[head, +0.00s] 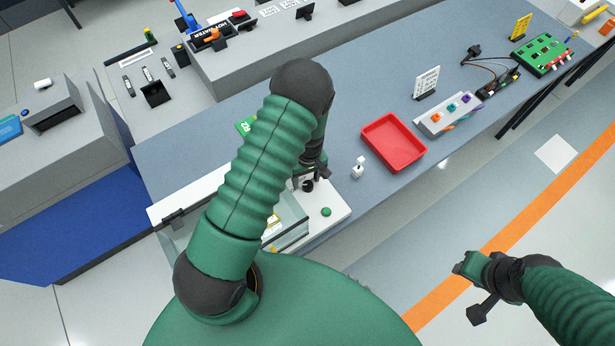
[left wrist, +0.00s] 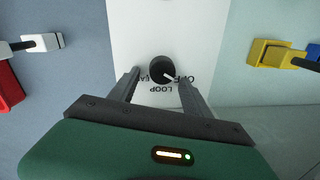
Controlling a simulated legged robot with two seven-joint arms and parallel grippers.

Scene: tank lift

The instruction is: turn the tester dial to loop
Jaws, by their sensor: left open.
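The tester's white panel (head: 338,203) lies at the near edge of the blue-grey bench. The upside-down word LOOP (left wrist: 161,90) is printed below the dial. Other lettering beside it is partly covered by the pointer and hard to read. My left gripper (left wrist: 158,80) is open, its fingers at either side of the dial; whether they touch it is unclear. My right gripper (head: 482,282) is over the floor at right, away from the tester.
A green button (head: 326,211) sits on the panel near the dial. A small white block (head: 358,168) and a red tray (head: 393,144) stand to the right. A glass-sided tank (head: 288,231) with a yellow part is beside the panel, partly behind my left arm.

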